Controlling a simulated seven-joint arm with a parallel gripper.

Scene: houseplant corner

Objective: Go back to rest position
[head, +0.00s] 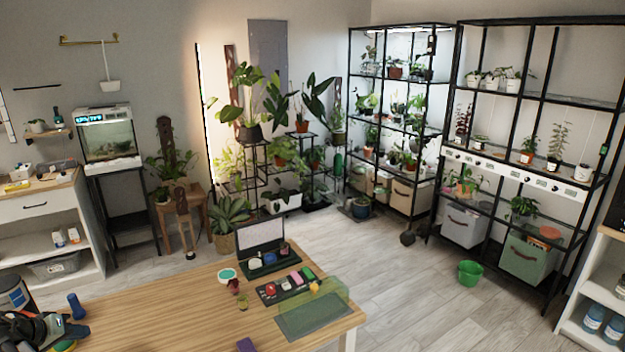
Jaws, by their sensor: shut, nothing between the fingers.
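I cannot make out my gripper or arm in the head view, so how it sits relative to the table does not show. The wooden table (180,300) fills the lower middle. On it are an open dark case (262,250) with small items, a dark tray (283,289) with several coloured pieces, and a grey-green mat (313,316). A small white bowl with green contents (227,276) and small pots stand left of the tray. A purple block (246,345) lies near the bottom edge.
Dark, cluttered items (40,330) and a blue object (76,306) crowd the lower left. Tall black shelves (540,100) with plants stand at the right. A green bucket (470,273) stands on the floor. The table's middle left is clear.

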